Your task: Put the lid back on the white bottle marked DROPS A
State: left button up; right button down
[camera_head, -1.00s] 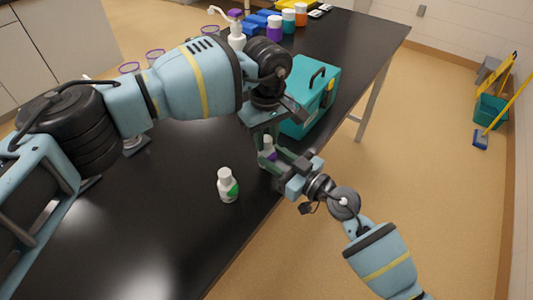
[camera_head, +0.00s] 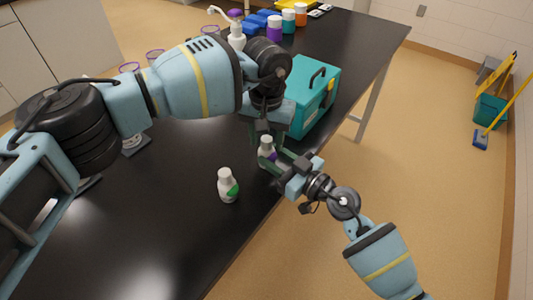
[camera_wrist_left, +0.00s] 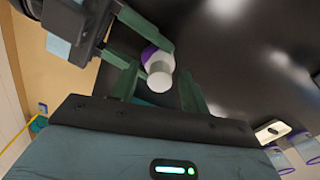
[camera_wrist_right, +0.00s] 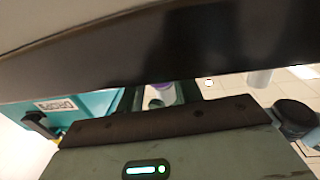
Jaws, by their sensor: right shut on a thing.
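A white bottle with a purple label (camera_head: 266,151) stands near the table's front edge, with a white top on it. It also shows in the left wrist view (camera_wrist_left: 158,75) and the right wrist view (camera_wrist_right: 162,92). My right gripper (camera_head: 275,160) is shut on this bottle from the side. My left gripper (camera_head: 265,132) is just above it, fingers apart on either side of the white top; they look clear of it. A second white bottle, with a green label (camera_head: 228,186), stands apart to the left. I cannot read either bottle's marking.
A teal case (camera_head: 315,95) stands just behind the grippers. A pump bottle (camera_head: 236,35), colored jars (camera_head: 288,20) and blue blocks lie at the back. The black table (camera_head: 150,230) is clear in front.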

pick_arm(q)
jog(key=shift+r, duration=0.15)
jog(key=shift+r, duration=2.15)
jog(key=shift+c, duration=0.3)
